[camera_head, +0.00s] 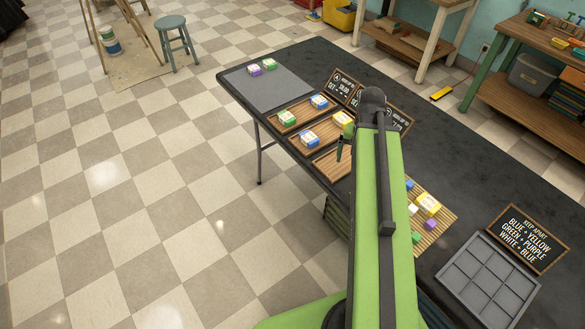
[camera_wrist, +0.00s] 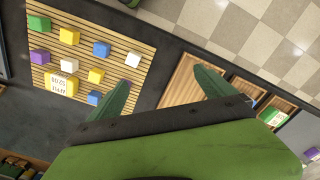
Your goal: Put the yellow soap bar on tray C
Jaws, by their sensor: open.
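The bamboo mat (camera_wrist: 118,38) holds several soap bars. The largest is a yellow bar (camera_wrist: 62,85) with a printed label; it also shows in the head view (camera_head: 428,203). Smaller plain yellow bars (camera_wrist: 69,36) (camera_wrist: 96,75) lie near it. My gripper (camera_wrist: 163,78) is open and empty, its green fingers spread between the mat and the nearest wooden tray. In the head view it shows just beyond my arm (camera_head: 346,142). That nearest tray (camera_head: 328,164) is partly hidden by my arm; its visible part is bare. I cannot read which tray is C.
The middle tray (camera_head: 311,148) holds a blue-and-white and a yellow bar; the far tray (camera_head: 275,121) holds a green and a blue one. Chalkboard signs stand behind them. A grey mat (camera_head: 267,92) lies at the far end. A divided grey tray (camera_head: 487,282) and a KEEP APART sign (camera_head: 526,240) are at right.

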